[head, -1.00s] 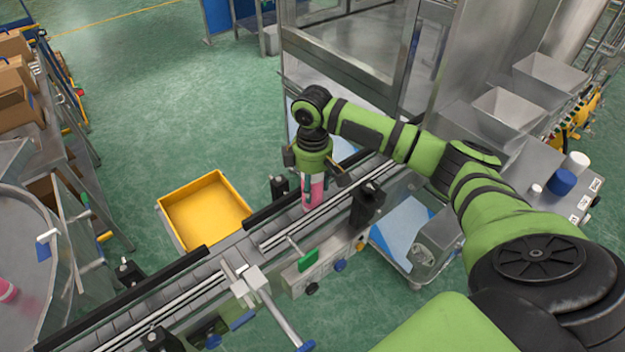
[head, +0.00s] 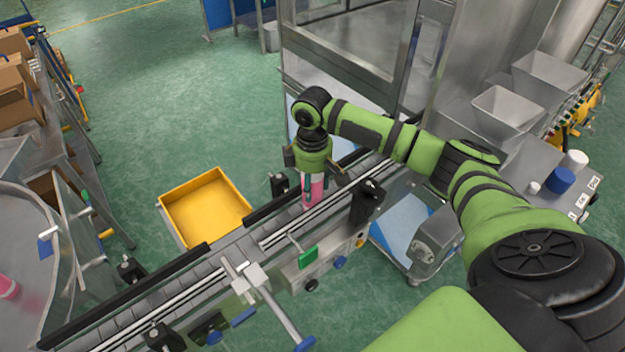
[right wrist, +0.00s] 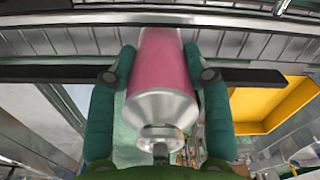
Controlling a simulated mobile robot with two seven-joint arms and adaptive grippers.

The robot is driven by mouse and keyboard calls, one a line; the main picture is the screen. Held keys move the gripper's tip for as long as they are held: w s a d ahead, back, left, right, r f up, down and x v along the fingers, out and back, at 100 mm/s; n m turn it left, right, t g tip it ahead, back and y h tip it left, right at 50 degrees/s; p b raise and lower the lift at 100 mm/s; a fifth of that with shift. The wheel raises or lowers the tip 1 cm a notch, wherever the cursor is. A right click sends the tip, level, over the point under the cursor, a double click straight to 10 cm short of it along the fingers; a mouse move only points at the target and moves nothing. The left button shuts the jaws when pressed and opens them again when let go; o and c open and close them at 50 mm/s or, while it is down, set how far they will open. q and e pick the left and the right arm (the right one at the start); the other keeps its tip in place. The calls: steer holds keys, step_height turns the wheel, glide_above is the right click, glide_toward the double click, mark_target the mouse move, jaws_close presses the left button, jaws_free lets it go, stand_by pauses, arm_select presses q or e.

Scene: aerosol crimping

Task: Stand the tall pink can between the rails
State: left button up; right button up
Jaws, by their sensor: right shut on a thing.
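The tall pink can (head: 313,190) is upright at the conveyor (head: 225,262), between its rails as far as the head view shows. My right gripper (head: 313,180) is above it, pointing down, with its fingers on both sides of the can. In the right wrist view the pink can (right wrist: 162,65) with its silver shoulder and neck sits between the two green fingers of the gripper (right wrist: 165,80). Its base is close to the conveyor slats; whether it touches them I cannot tell. My left gripper is not in view.
A yellow bin (head: 206,207) stands beyond the conveyor. Black rail pieces (head: 125,297) and a black sensor post (head: 367,204) line the belt. Another pink can (head: 8,287) lies at the far left on a round metal table (head: 30,225). A steel machine frame rises behind.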

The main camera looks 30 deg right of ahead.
steer(key=shift+f, duration=0.25)
stand_by(0.6)
steer(key=o, duration=1.3)
steer(key=shift+c, duration=0.2)
step_height(320, 180, up, 12)
steer(key=shift+r, duration=0.1)
